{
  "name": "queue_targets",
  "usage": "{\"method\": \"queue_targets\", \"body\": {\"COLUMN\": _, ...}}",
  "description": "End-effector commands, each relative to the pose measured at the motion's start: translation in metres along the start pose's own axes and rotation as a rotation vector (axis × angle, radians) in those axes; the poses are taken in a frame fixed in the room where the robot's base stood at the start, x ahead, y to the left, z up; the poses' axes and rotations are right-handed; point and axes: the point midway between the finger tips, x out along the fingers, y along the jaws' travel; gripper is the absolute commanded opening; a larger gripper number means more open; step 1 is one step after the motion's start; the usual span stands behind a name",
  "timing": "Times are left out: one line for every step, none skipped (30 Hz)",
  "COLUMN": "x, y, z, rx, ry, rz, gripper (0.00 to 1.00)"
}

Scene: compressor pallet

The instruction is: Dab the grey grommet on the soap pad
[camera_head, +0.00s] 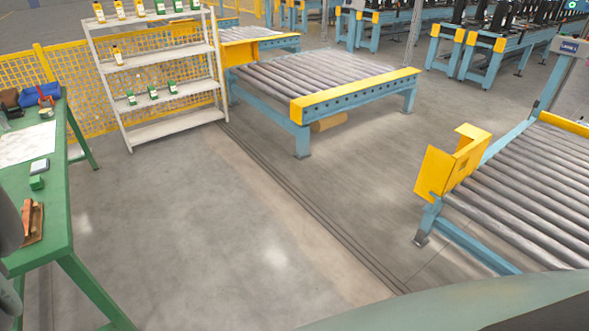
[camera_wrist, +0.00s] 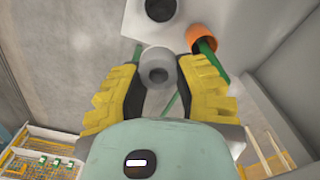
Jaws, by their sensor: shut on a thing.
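My gripper (camera_wrist: 157,75), with two yellow ribbed fingers, shows in the wrist view. The gripper and the grommet do not show in the head view. I cannot pick out the soap pad for certain.
In the wrist view, a pale block with a dark round opening (camera_wrist: 160,10) and an orange ring (camera_wrist: 203,36) are near the grommet. A white shelf (camera_head: 160,130) and roller conveyors (camera_head: 330,80) surround open floor.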

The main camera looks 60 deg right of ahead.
Motion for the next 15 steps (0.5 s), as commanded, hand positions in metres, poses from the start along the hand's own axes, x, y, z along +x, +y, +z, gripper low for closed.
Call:
{"method": "queue_targets", "body": {"x": 0.007, "y": -0.009, "z": 0.009, "rx": -0.009, "ry": -0.005, "rz": 0.000, "gripper": 0.10}}
{"method": "queue_targets", "body": {"x": 0.012, "y": -0.013, "z": 0.013, "rx": -0.010, "ry": -0.006, "rz": 0.000, "gripper": 0.10}}
{"method": "queue_targets", "body": {"x": 0.021, "y": -0.019, "z": 0.021, "rx": -0.011, "ry": -0.008, "rz": 0.001, "gripper": 0.10}}
{"method": "queue_targets", "body": {"x": 0.027, "y": -0.024, "z": 0.027, "rx": -0.013, "ry": -0.008, "rz": 0.001, "gripper": 0.10}}
{"method": "queue_targets", "body": {"x": 0.033, "y": -0.028, "z": 0.033, "rx": -0.013, "ry": -0.009, "rz": 0.001, "gripper": 0.10}}
{"method": "queue_targets", "body": {"x": 0.041, "y": -0.034, "z": 0.042, "rx": -0.014, "ry": -0.010, "rz": 0.001, "gripper": 0.10}}
{"method": "queue_targets", "body": {"x": 0.047, "y": -0.038, "z": 0.048, "rx": -0.014, "ry": -0.008, "rz": 0.001, "gripper": 0.10}}
{"method": "queue_targets", "body": {"x": 0.054, "y": -0.042, "z": 0.056, "rx": -0.013, "ry": -0.009, "rz": 0.001, "gripper": 0.10}}
{"method": "queue_targets", "body": {"x": 0.062, "y": -0.046, "z": 0.066, "rx": -0.013, "ry": -0.011, "rz": 0.002, "gripper": 0.10}}
{"method": "queue_targets", "body": {"x": 0.068, "y": -0.050, "z": 0.072, "rx": -0.012, "ry": -0.008, "rz": 0.002, "gripper": 0.10}}
{"method": "queue_targets", "body": {"x": 0.073, "y": -0.052, "z": 0.079, "rx": -0.011, "ry": -0.006, "rz": 0.002, "gripper": 0.10}}
{"method": "queue_targets", "body": {"x": 0.080, "y": -0.054, "z": 0.088, "rx": -0.010, "ry": -0.008, "rz": 0.003, "gripper": 0.10}}
{"method": "queue_targets", "body": {"x": 0.085, "y": -0.055, "z": 0.094, "rx": -0.007, "ry": -0.007, "rz": 0.003, "gripper": 0.10}}
{"method": "queue_targets", "body": {"x": 0.088, "y": -0.056, "z": 0.098, "rx": -0.005, "ry": -0.004, "rz": 0.002, "gripper": 0.10}}
{"method": "queue_targets", "body": {"x": 0.092, "y": -0.057, "z": 0.102, "rx": -0.003, "ry": -0.001, "rz": 0.002, "gripper": 0.10}}
